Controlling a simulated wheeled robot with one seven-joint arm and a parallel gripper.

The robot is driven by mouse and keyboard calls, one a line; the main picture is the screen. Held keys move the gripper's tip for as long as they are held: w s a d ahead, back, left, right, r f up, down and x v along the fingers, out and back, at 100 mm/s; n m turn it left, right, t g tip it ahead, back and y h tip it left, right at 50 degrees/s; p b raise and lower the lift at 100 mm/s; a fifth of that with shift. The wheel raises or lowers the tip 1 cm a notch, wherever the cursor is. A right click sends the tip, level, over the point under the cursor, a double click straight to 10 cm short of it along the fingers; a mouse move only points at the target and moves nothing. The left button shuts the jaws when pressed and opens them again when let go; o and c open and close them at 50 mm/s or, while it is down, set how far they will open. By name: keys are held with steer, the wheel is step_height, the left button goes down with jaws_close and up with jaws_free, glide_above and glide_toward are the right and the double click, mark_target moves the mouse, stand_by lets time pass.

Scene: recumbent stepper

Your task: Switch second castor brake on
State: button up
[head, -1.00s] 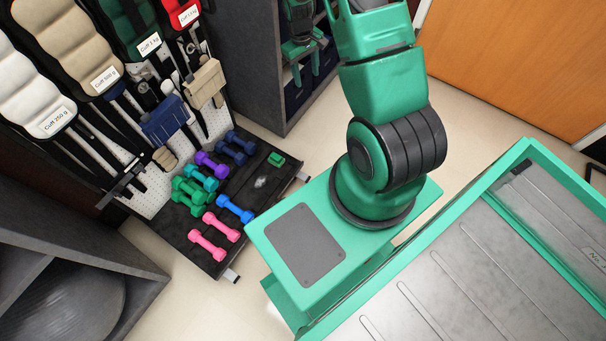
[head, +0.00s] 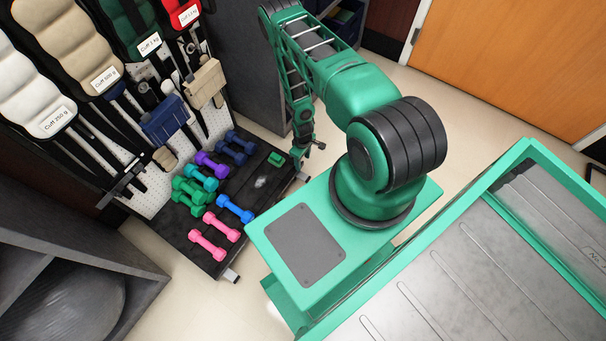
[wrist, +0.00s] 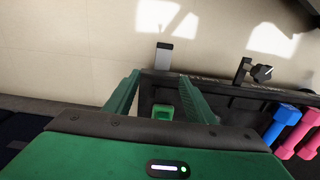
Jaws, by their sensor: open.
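The wheeled rack's dark base tray (head: 222,258) has a pale-ended tab (head: 303,177), apparently a castor pedal, at its far right corner, and a similar tab (head: 232,276) at its near corner. In the wrist view, a grey tab with a pale end (wrist: 163,54) juts from the tray edge, just beyond my fingertips. To its right is a dark bracket with a black knob (wrist: 262,72). My gripper (wrist: 159,78) is open, its fingers apart above the tray edge and touching nothing visible; it hangs beside the far corner in the head view (head: 299,160). Brake positions cannot be told.
A small green block (wrist: 162,112) lies on the tray, seen between my fingers. Several dumbbells (head: 214,165) lie on the tray, with cuffs (head: 45,100) hanging above. A dark cabinet (head: 245,75) stands behind. Floor (wrist: 90,45) beyond the tray edge is clear.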

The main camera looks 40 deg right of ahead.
mark_target(303, 176)
steer(key=f, duration=1.2)
steer(key=shift+s+a, duration=0.15)
steer(key=shift+s, duration=0.25)
steer(key=shift+c, duration=0.6)
jaws_close()
